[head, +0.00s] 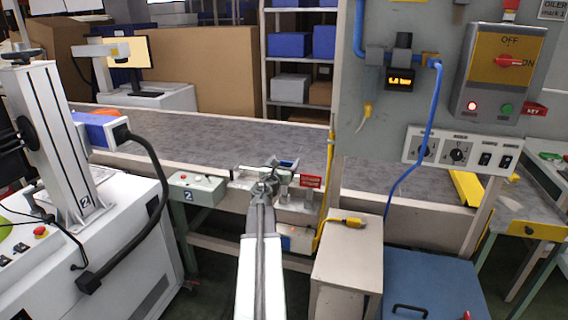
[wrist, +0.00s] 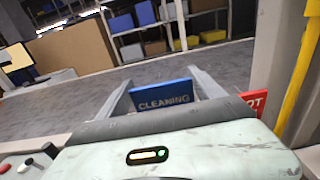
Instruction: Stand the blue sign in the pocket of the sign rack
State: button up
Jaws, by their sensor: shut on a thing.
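The blue sign (wrist: 163,95), lettered CLEANING, is between the two fingers of my gripper (wrist: 163,84) in the wrist view. The gripper is shut on it, one finger at each side edge, and the sign looks slightly tilted in that picture. In the head view the blue sign (head: 287,163) is small at the end of my arm, by the conveyor's front edge. A red sign (head: 311,182) stands just right of my gripper (head: 281,169); part of it shows in the wrist view (wrist: 256,103). I cannot clearly make out the rack or its pocket; my gripper covers much of that spot.
The grey conveyor (head: 220,134) runs behind. A control box (head: 196,188) stands left of my gripper. A yellow post (head: 326,190) and a grey panel (head: 400,100) rise at the right. A beige cabinet (head: 347,265) and a blue box (head: 430,290) stand front right.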

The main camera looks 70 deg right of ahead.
jog(key=shift+f+b, duration=2.05)
jog(key=shift+f, duration=0.1)
jog(key=o, duration=2)
jog(key=shift+s, duration=0.1)
jog(key=shift+c, duration=0.2)
jog(key=a, duration=0.7)
jog(key=shift+s+a, duration=0.25)
jog(key=shift+a, duration=0.15)
